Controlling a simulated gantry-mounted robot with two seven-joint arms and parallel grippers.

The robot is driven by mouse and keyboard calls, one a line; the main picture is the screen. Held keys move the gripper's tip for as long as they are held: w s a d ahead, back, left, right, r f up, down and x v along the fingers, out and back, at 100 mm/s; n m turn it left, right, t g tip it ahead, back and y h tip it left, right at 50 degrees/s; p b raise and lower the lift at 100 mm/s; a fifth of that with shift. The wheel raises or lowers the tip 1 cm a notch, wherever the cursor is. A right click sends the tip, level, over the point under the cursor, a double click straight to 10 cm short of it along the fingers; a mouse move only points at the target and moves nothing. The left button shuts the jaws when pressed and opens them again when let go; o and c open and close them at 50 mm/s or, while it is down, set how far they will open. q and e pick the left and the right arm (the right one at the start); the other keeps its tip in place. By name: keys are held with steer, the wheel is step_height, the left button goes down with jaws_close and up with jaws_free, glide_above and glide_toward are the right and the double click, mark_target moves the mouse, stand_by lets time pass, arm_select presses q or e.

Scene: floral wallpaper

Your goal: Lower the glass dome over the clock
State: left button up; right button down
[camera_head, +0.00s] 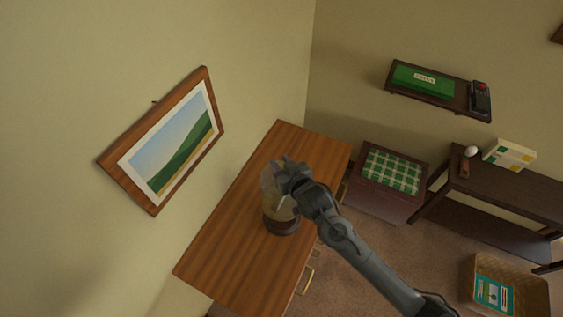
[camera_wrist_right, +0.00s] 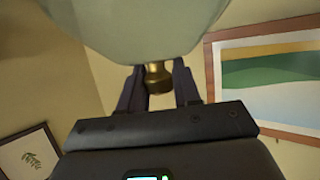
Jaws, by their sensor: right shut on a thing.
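My right gripper (camera_head: 278,170) is above the wooden cabinet top, with its arm coming in from the lower right. It is shut on the brass knob (camera_wrist_right: 157,78) of the glass dome. The pale, see-through dome (camera_head: 268,188) hangs below the gripper in the head view and fills the top of the right wrist view (camera_wrist_right: 140,25). A round dark brown base (camera_head: 281,226) stands on the cabinet below the dome. The clock itself is not clear through the glass. I cannot tell whether the dome's rim touches the base. My left gripper is not in view.
The wooden cabinet top (camera_head: 225,255) is bare around the base. A framed landscape (camera_head: 172,145) hangs on the wall close to its left. A wall shelf (camera_head: 462,101), a chest with a green checked top (camera_head: 391,171) and a dark bench (camera_head: 510,190) stand farther right.

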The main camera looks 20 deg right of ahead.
steer(key=shift+f+b, duration=0.35)
steer(key=shift+f, duration=0.7)
steer(key=shift+f+b, duration=0.8)
steer(key=shift+f, duration=0.75)
steer(key=shift+f, duration=0.2)
steer(key=shift+f+b, duration=0.4)
steer(key=shift+f, duration=0.8)
